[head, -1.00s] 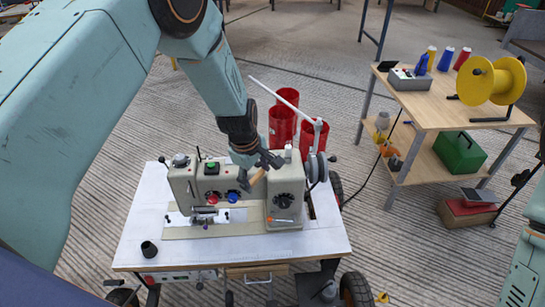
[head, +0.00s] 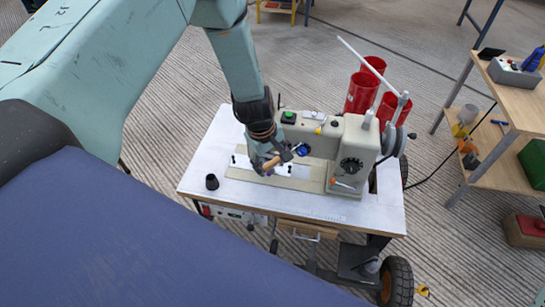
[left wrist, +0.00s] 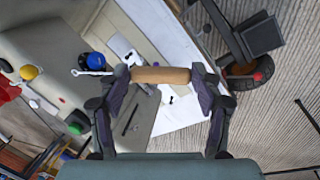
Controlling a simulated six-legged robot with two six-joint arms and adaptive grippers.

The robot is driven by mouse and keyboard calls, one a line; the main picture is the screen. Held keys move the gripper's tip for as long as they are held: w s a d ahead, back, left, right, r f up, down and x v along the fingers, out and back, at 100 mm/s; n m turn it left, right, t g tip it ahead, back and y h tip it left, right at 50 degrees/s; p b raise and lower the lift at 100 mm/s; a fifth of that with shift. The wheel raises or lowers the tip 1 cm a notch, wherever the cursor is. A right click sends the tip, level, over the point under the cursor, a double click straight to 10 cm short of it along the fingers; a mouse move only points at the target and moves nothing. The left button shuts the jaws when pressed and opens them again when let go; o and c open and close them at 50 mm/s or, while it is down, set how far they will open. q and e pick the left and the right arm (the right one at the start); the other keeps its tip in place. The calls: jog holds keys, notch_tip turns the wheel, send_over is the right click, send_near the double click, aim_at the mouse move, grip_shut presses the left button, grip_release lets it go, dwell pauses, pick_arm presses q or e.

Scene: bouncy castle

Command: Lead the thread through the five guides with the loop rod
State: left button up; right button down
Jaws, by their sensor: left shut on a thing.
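My left gripper (head: 279,161) is shut on the wooden handle (head: 271,163) of the loop rod, at the front of the cream sewing machine (head: 352,150). In the left wrist view the handle (left wrist: 160,75) lies crosswise between the fingers of the left gripper (left wrist: 158,80). A thin pale piece (left wrist: 92,73) shows left of it, near a blue knob (left wrist: 95,61); I cannot tell whether it touches the machine. The thread and separate guides are too small to make out. My right gripper is out of view.
The machine stands on a white wheeled table (head: 330,207). A black cup (head: 212,182) is at its left. Red cylinders (head: 362,94) stand behind. A wooden bench (head: 515,95) is at right.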

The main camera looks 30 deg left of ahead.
pick_arm(q)
jog(key=w, duration=0.1)
jog(key=d, duration=0.1)
jog(key=w+p, duration=0.1)
jog(key=shift+w+d+r, duration=0.25)
jog(key=shift+w+d, duration=0.05)
jog(key=shift+w, duration=0.05)
jog(key=shift+w+d+p, duration=0.3)
jog(key=shift+w, duration=0.35)
jog(key=shift+w+d+p, duration=0.25)
jog(key=shift+w, duration=0.4)
jog(key=shift+s+a+f, duration=0.1)
jog(key=shift+s+a, duration=0.2)
jog(key=shift+s, duration=0.3)
jog(key=shift+s+a, duration=0.25)
jog(key=shift+s, duration=0.3)
jog(key=shift+s+a+f+b, duration=0.1)
jog(key=shift+s+a+b, duration=0.25)
jog(key=shift+s, duration=0.25)
jog(key=shift+s+a+b, duration=0.15)
jog(key=shift+s+b, duration=0.15)
jog(key=shift+s, duration=0.25)
